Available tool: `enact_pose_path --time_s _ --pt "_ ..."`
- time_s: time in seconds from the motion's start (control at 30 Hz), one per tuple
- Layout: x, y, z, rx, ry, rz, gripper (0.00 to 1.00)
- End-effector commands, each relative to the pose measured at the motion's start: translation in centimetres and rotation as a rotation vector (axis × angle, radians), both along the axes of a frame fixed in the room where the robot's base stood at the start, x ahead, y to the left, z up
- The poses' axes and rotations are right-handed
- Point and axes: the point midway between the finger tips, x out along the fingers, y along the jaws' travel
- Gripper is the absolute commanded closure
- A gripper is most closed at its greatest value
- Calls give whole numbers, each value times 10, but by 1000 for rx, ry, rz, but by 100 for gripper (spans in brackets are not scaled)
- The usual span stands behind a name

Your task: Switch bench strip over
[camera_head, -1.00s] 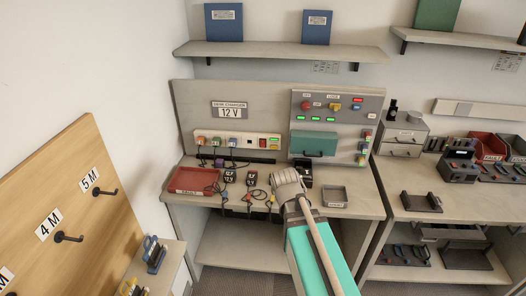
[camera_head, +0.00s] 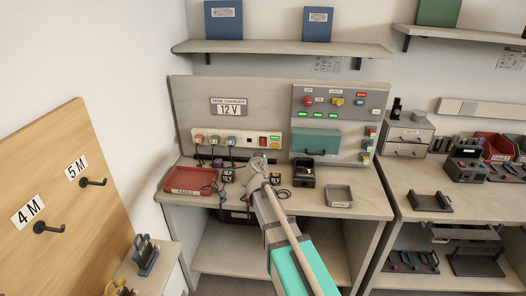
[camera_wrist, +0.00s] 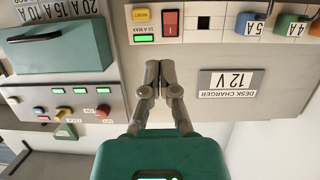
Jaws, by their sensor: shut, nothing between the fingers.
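The white bench strip (camera_head: 240,143) runs along the grey back panel, with coloured plugs at its left part. Its red rocker switch (camera_head: 262,141) is near the right end; the switch (camera_wrist: 172,22) shows upside down in the wrist view. Beside it are a yellow reset button (camera_wrist: 140,15) and a lit green lamp (camera_wrist: 145,38). My gripper (camera_head: 258,163) is shut and empty, in front of and below the strip's right part. In the wrist view its fingertips (camera_wrist: 159,68) appear apart from the switch. I cannot tell the rocker's position.
Right of the strip, a grey panel holds buttons, green lamps and a teal cover (camera_head: 316,141). A red tray (camera_head: 190,181), black chargers with cables, a black device (camera_head: 304,172) and a small grey tray (camera_head: 339,196) stand on the bench. A shelf (camera_head: 280,48) hangs above.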

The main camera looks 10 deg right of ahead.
Motion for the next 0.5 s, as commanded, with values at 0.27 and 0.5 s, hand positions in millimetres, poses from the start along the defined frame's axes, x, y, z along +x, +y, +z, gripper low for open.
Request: enact_pose_path --time_s 0.27,0.5 --pt "8 9 3 2 -37 27 100" --pt "7 8 3 2 -35 26 100"
